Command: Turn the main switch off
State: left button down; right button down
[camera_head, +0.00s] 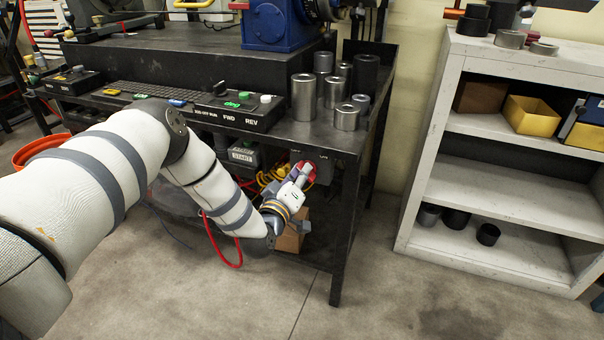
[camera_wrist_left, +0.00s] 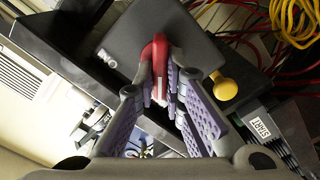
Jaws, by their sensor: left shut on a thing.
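The main switch is a dark grey box (camera_wrist_left: 190,35) with a red handle (camera_wrist_left: 155,52), mounted under the bench's front edge. In the head view the red handle (camera_head: 311,171) shows just beyond my left gripper (camera_head: 303,174), and the box (camera_head: 325,163) is partly covered. In the left wrist view the two fingers of my left gripper (camera_wrist_left: 162,84) are closed around the end of the red handle. The handle's exact angle against the box is hard to tell. White lettering shows on the box face. My right gripper is not in view.
A yellow knob (camera_wrist_left: 225,88) and a START box (camera_head: 243,154) are close to the switch. Yellow and red cables hang behind it. A bench leg (camera_head: 345,230) stands right of my gripper. Metal cylinders (camera_head: 304,97) stand on the bench. The floor in front is clear.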

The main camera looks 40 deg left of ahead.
pick_arm(q)
jog(key=c, duration=1.7)
grip_release()
jog(key=v, duration=1.2)
